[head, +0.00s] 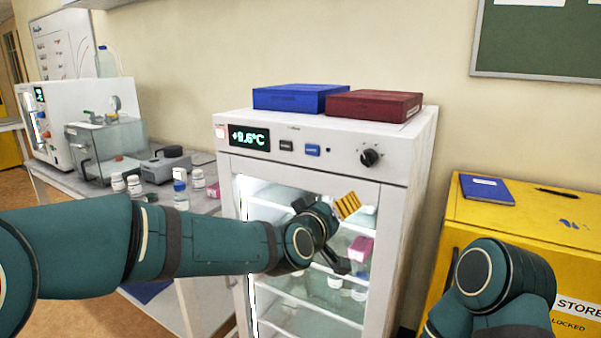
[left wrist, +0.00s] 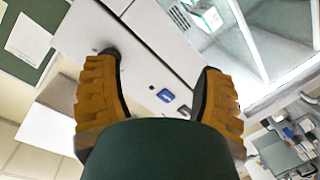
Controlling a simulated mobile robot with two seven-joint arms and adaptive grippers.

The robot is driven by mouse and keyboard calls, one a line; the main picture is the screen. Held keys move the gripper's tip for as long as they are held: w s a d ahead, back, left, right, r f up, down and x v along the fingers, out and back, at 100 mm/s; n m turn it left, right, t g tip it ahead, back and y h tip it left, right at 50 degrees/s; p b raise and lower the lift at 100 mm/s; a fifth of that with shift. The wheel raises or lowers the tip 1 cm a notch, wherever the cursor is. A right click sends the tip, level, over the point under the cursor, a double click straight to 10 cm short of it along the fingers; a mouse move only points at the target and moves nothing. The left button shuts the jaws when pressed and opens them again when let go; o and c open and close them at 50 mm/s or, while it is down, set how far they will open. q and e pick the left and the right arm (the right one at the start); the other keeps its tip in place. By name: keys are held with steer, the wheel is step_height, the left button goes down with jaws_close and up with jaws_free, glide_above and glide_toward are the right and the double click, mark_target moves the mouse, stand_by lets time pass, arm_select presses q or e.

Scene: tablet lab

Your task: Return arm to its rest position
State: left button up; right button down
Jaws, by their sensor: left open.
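My left arm (head: 200,240), dark green, reaches in from the left across the front of the white refrigerator (head: 400,170). My left gripper (head: 345,234) is at its end, in front of the lit glass front. The gripper's ribbed yellow fingers are spread apart, and nothing shows between them. In the left wrist view the open gripper (left wrist: 162,75) has the white control panel with its blue button (left wrist: 165,96) behind it. My right arm (head: 500,285) is folded at the lower right, with its gripper out of view.
A blue box (head: 295,98) and a dark red box (head: 372,105) lie on the refrigerator. Bottles and a pink-topped item (head: 360,248) show inside. A yellow cabinet (head: 540,235) stands right, with a blue book (head: 487,189) on top. A bench with lab equipment (head: 110,148) stands left.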

arm_select(q)
steer(key=s+a+f+g+y, duration=0.15)
steer(key=a+f, duration=0.25)
steer(key=f, duration=0.5)
steer(key=s+a+f+g+y, duration=0.1)
steer(key=a+f+g, duration=0.15)
steer(key=f, duration=0.65)
steer(key=s+a+f+g+y, duration=0.15)
steer(key=a+f, duration=0.35)
steer(key=f, duration=0.5)
steer(key=s+a+f+g, duration=0.3)
steer(key=s+a+f, duration=0.2)
steer(key=s+f, duration=0.4)
steer(key=s+a+f+g+y, duration=0.1)
steer(key=s+a+f+g, duration=0.2)
steer(key=s+f, duration=0.7)
steer(key=s+a, duration=0.1)
steer(key=s, duration=0.1)
steer(key=shift+s+a, duration=0.3)
steer(key=shift+a, duration=0.1)
